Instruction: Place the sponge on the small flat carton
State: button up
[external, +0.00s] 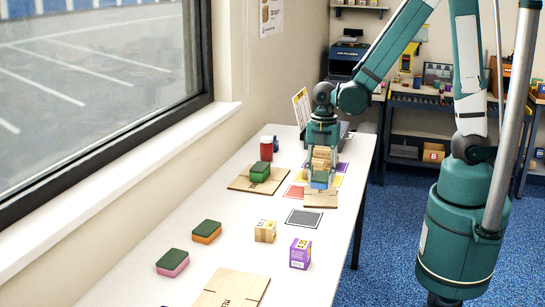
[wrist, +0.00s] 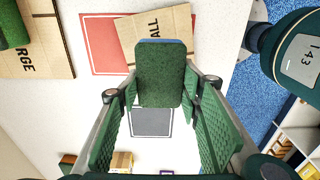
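A sponge with a dark green top and blue underside (wrist: 160,75) is between the fingers of my gripper (wrist: 160,92). The pads meet its two sides. In the external view, its blue part (external: 319,183) shows low between the fingertips of my gripper (external: 320,178). The small flat carton (external: 321,200) lies directly under and around it on the table. In the wrist view, the carton (wrist: 172,24) lies skewed, partly over a red square, and the sponge hides its near part. I cannot tell whether the sponge touches the carton.
A larger flat carton (external: 238,182) bears a green sponge (external: 260,170) at left, near a red can (external: 266,150). Orange (external: 206,236) and pink (external: 172,267) sponges, a tan box (external: 265,231), a purple box (external: 300,254) and another flat carton (external: 232,290) are nearer. A grey square (external: 304,218) is bare.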

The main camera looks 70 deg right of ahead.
aim_at(320, 187)
jog(key=shift+f, duration=0.15)
jog(key=shift+f+b, duration=0.4)
jog(key=shift+f, duration=1.55)
jog(key=shift+f, duration=0.15)
jog(key=o, duration=0.6)
jog(key=shift+o, duration=0.2)
jog(key=shift+r, duration=0.2)
jog(key=shift+d+r+p, duration=0.15)
jog(key=shift+r+p, duration=0.4)
jog(key=shift+r, duration=2.45)
jog(key=shift+d+r+p, duration=0.1)
jog(key=shift+r+p, duration=0.4)
jog(key=shift+r, duration=2.45)
jog(key=shift+s+r, duration=0.1)
